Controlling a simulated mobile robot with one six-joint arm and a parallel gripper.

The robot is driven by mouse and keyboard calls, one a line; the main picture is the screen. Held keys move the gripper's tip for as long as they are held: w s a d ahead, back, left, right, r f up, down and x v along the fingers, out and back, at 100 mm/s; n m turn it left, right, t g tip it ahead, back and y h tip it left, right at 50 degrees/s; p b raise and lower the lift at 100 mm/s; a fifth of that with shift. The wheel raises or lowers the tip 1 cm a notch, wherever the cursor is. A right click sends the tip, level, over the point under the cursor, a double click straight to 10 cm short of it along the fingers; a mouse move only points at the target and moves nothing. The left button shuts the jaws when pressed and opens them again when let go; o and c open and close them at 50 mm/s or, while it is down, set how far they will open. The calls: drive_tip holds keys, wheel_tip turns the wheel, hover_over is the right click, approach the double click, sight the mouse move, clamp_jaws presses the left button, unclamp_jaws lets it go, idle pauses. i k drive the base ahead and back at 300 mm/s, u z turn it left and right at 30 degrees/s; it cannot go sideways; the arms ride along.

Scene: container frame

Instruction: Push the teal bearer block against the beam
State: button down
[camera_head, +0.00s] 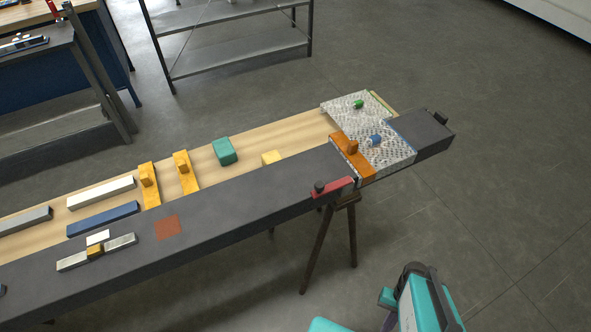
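The teal bearer block (224,151) lies on the pale wooden board behind the long dark grey beam (255,199). A strip of bare wood shows between the block and the beam's far edge, so they look apart. Nothing is touching the block. Part of my teal and dark arm shows at the bottom right, well away from the block and on the near side of the beam. My gripper's fingers cannot be made out there.
White and blue bars (103,218) lie further left. A patterned plate (395,149) covers the right end, by an orange clamp-like piece (350,152). A trestle (330,235) stands below.

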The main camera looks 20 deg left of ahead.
sight(227, 154)
drive_tip(key=z, duration=0.45)
drive_tip(key=k, duration=0.85)
drive_tip(key=u, duration=4.85)
drive_tip(key=i, duration=0.1)
drive_tip(key=z, duration=3.45)
drive_tip(key=i, duration=0.45)
